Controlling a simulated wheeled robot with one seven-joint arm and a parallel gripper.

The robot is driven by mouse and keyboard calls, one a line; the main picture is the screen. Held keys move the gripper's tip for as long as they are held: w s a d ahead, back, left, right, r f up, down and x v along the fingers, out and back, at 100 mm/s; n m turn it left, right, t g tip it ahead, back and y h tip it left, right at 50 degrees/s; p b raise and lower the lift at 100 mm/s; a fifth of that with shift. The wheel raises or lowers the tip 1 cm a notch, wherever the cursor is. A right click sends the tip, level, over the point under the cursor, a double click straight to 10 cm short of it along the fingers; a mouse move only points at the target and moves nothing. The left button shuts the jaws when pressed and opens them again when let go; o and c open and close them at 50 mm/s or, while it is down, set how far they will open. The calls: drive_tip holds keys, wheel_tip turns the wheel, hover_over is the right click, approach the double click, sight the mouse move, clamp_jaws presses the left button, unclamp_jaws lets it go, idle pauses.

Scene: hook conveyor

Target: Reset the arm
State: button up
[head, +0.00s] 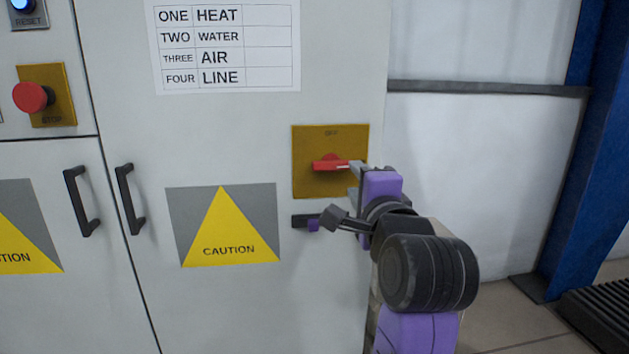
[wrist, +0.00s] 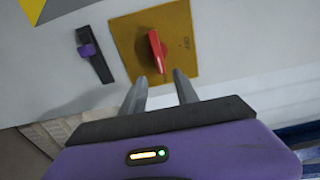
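My gripper (head: 354,181) is at the right side of the cabinet front, beside the red rotary handle (head: 330,165) on its yellow plate (head: 305,180). The handle lies roughly horizontal in the head view, below the plate's "OFF" mark. In the wrist view my gripper (wrist: 160,86) has its two fingers apart, with nothing held between them. There the red handle (wrist: 157,50) shows just beyond and between the fingertips, on the yellow plate (wrist: 185,45). I cannot tell whether a finger touches the handle.
The cabinet has dark door handles (head: 130,200), a red stop button (head: 32,96) and a label sheet (head: 225,45). A blue post (head: 590,150) stands right; floor shows between.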

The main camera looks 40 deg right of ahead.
drive_tip(key=a+r+n+t, duration=0.5)
drive_tip(key=n, duration=0.4)
drive_tip(key=s+a+f+n+t+y+p, duration=0.2)
drive_tip(key=s+a+f+n+y, duration=0.35)
drive_tip(key=a+f+n, duration=0.5)
drive_tip(key=s+a+f+n+g+y+p, duration=0.1)
drive_tip(key=s+a+f+n+g+y, duration=0.1)
drive_tip(key=s+f, duration=0.8)
drive_tip(key=s+a+f+n+g+y+p, duration=0.2)
drive_tip(key=s+a+f+g, duration=0.3)
drive_tip(key=s+f, duration=0.6)
drive_tip(key=s+n, duration=0.1)
drive_tip(key=s, duration=0.5)
drive_tip(key=shift+a+f, duration=0.2)
drive_tip(key=shift+f, duration=0.05)
drive_tip(key=shift+n+y, duration=0.25)
